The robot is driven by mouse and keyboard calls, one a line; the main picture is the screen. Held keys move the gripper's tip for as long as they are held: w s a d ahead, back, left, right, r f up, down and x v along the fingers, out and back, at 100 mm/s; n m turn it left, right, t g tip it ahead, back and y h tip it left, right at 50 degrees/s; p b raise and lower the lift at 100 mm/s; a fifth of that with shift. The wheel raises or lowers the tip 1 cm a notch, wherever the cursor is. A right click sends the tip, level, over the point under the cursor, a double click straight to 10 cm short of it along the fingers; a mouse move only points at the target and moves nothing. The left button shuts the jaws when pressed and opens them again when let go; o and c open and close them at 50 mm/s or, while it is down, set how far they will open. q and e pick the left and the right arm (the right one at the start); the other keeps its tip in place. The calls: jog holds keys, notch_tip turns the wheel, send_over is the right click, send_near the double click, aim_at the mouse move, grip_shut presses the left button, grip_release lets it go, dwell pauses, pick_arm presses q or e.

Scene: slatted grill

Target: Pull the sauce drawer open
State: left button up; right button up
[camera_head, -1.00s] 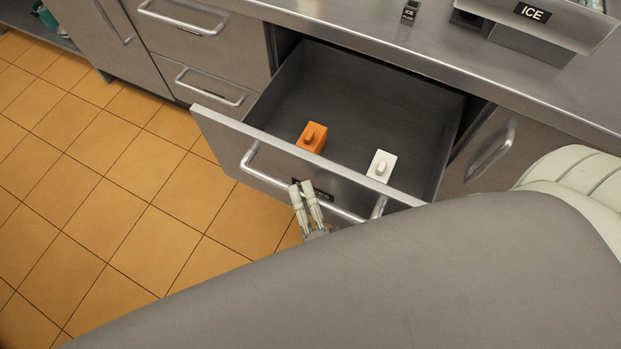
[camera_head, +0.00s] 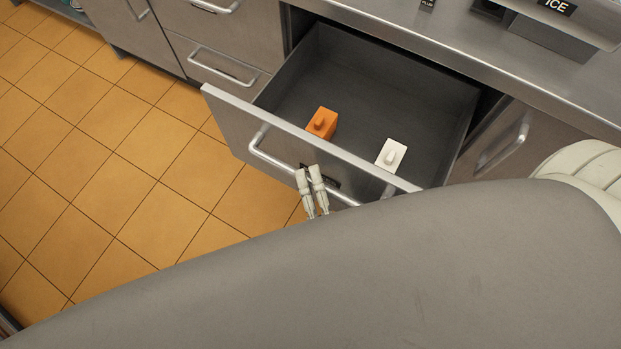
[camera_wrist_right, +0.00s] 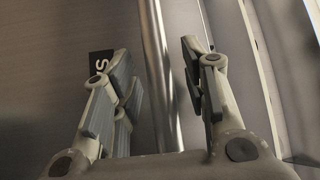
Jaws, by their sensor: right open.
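The sauce drawer (camera_head: 228,122) stands pulled out from under the steel counter. Inside it sit an orange container (camera_head: 321,124) and a white container (camera_head: 391,154). Its bar handle (camera_head: 272,157) runs along the front. My right gripper (camera_head: 309,172) is at the middle of the handle, in front of a dark label that it partly covers. In the right wrist view the handle bar (camera_wrist_right: 160,75) passes between the open fingers (camera_wrist_right: 155,75), with gaps visible on both sides. The label shows an "S" there. My left gripper is not in view.
Closed drawers (camera_head: 222,68) stand to the left and a cabinet door with a handle (camera_head: 503,142) to the right. An "ICE" bin (camera_head: 560,30) is on the counter (camera_head: 430,45). Tiled floor (camera_head: 120,190) is clear at left. My grey arm covers the lower picture.

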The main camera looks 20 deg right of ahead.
jog(key=s+f, duration=0.1)
jog(key=s, duration=0.6)
jog(key=shift+s+a, duration=0.2)
jog(key=shift+a, duration=0.05)
